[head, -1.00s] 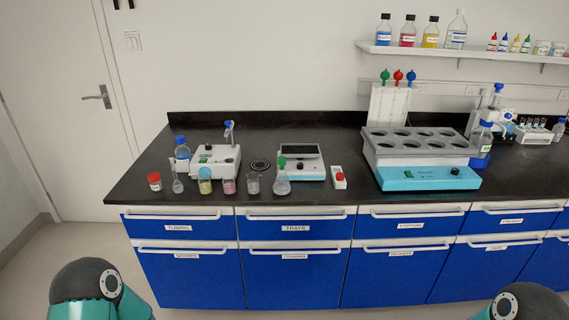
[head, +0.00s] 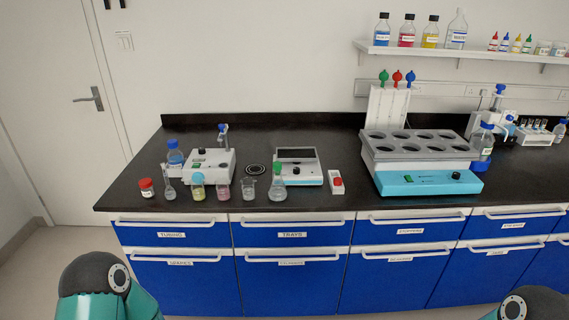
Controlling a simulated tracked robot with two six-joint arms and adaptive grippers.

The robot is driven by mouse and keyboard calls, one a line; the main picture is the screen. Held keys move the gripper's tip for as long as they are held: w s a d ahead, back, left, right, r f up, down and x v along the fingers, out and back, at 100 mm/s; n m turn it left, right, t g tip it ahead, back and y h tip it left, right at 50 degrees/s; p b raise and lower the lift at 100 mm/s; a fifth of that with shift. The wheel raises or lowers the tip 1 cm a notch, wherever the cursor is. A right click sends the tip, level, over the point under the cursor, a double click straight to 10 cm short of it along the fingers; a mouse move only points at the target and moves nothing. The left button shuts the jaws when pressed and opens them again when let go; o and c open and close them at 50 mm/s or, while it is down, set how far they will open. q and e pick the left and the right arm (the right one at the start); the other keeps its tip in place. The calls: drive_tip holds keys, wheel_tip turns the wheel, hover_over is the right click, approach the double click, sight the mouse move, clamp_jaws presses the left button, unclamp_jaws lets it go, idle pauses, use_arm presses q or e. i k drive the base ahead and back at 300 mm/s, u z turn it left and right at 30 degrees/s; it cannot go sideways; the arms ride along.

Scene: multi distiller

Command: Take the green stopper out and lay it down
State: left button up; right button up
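A green stopper (head: 279,168) sits in the neck of a clear conical flask (head: 278,189) near the front of the dark bench. The flask stands upright in front of a white and teal balance. Another green stopper-like top (head: 384,76) shows on a white rack (head: 387,108) at the back, beside a red and a blue one. Neither gripper is in view; only rounded teal and dark parts of my arms show at the bottom left and bottom right.
Left of the flask stand a beaker (head: 249,189), small bottles, a volumetric flask (head: 169,190) and a red-capped jar (head: 147,188). A red-button box (head: 337,183) and a large water bath (head: 425,183) stand to its right. The bench front edge is close before the flask.

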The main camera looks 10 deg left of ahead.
sight(276, 165)
drive_tip(key=z, duration=0.3)
drive_tip(key=i, duration=1.05)
drive_tip(key=z, duration=0.1)
